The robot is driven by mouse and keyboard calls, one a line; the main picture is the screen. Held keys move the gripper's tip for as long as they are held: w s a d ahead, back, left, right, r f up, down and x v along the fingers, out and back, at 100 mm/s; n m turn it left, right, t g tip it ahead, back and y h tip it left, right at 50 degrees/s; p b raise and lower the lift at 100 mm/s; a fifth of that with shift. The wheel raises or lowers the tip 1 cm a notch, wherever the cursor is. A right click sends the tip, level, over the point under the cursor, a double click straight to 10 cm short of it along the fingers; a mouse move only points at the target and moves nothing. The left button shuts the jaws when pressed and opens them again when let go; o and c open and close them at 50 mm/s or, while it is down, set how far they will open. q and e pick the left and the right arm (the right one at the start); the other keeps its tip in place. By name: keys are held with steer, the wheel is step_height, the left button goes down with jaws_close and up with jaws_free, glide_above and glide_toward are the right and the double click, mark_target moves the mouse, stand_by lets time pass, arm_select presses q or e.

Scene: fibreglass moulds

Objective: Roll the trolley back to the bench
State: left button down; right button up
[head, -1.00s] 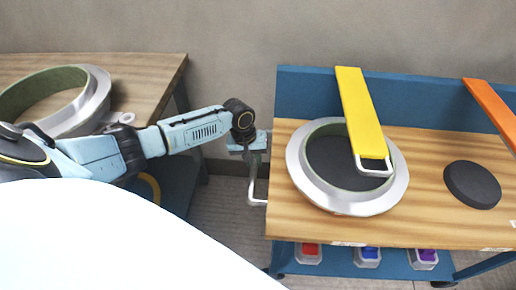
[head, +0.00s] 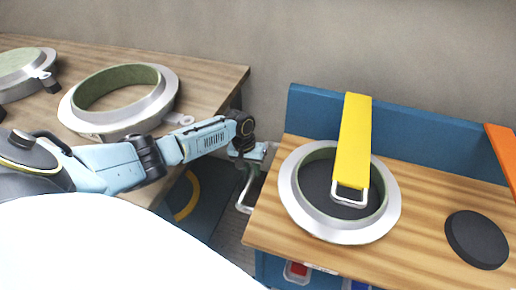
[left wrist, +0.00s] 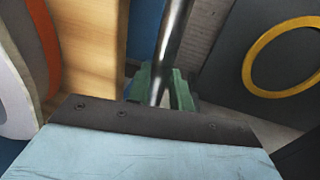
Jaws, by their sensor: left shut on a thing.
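The trolley has a wooden top (head: 425,232), a blue back panel and a bent metal handle (head: 244,196) on its left side. It stands at the right of the head view. The bench (head: 215,85), also wood-topped, is at the left, with a narrow gap between the two. My left gripper (head: 247,158) is shut on the trolley's handle. In the left wrist view, the green fingers (left wrist: 161,90) close around the metal bar (left wrist: 174,38). My right gripper is not in view.
Ring moulds (head: 80,118) sit on the bench.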

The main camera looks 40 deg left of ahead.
arm_select(q)
steer(key=shift+s+a, duration=0.25)
steer(key=shift+a, duration=0.3)
steer(key=shift+s+a, duration=0.2)
steer(key=shift+a, duration=0.35)
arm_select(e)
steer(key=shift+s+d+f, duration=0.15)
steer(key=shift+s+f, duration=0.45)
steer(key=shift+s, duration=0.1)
arm_select(q)
steer(key=shift+a, duration=0.1)
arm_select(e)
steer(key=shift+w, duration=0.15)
arm_select(q)
steer(key=c, duration=1.3)
jaws_free()
steer(key=shift+o, duration=0.2)
step_height(320, 180, up, 8)
steer(key=a+p, duration=0.1)
steer(key=p, duration=0.7)
steer(key=shift+s+a, duration=0.25)
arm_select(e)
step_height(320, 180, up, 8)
arm_select(q)
steer(key=shift+f, duration=0.1)
